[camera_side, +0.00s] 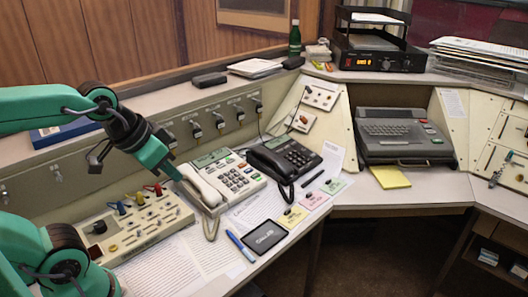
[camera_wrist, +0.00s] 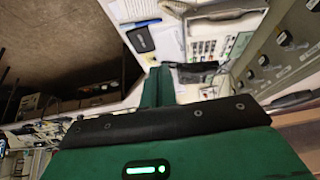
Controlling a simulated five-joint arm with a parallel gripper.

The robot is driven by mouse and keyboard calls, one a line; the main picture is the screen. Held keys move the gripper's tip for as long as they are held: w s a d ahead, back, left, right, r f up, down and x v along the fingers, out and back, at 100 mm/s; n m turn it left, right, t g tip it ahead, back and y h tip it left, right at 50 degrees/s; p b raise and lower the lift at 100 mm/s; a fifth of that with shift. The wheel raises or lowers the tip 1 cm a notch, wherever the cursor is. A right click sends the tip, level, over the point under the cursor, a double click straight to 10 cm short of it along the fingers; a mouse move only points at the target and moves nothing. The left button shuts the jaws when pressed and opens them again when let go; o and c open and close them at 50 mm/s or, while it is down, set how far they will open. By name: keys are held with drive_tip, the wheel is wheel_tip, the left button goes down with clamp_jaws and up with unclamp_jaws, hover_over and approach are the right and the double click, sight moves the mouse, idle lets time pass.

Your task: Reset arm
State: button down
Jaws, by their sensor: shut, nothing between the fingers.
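My gripper (camera_side: 175,175) is shut and empty. In the side view its green fingertips point down just beside the handset of the white desk phone (camera_side: 238,178); I cannot tell if they touch it. In the wrist view the closed green fingers of my gripper (camera_wrist: 157,86) reach up the middle, with the white phone (camera_wrist: 203,46) beyond them. The handset (camera_side: 200,186) lies on the left of the white phone.
A black phone (camera_side: 284,156) stands right of the white one. A control panel (camera_side: 138,224) with coloured knobs lies to the left. A black tablet (camera_side: 265,236), a blue pen (camera_side: 241,246) and sticky notes (camera_side: 314,200) lie near the front edge. A typewriter-like machine (camera_side: 404,135) stands on the right.

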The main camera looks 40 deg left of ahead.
drive_tip(key=shift+s+d+f, duration=0.1)
drive_tip(key=shift+s, duration=0.6)
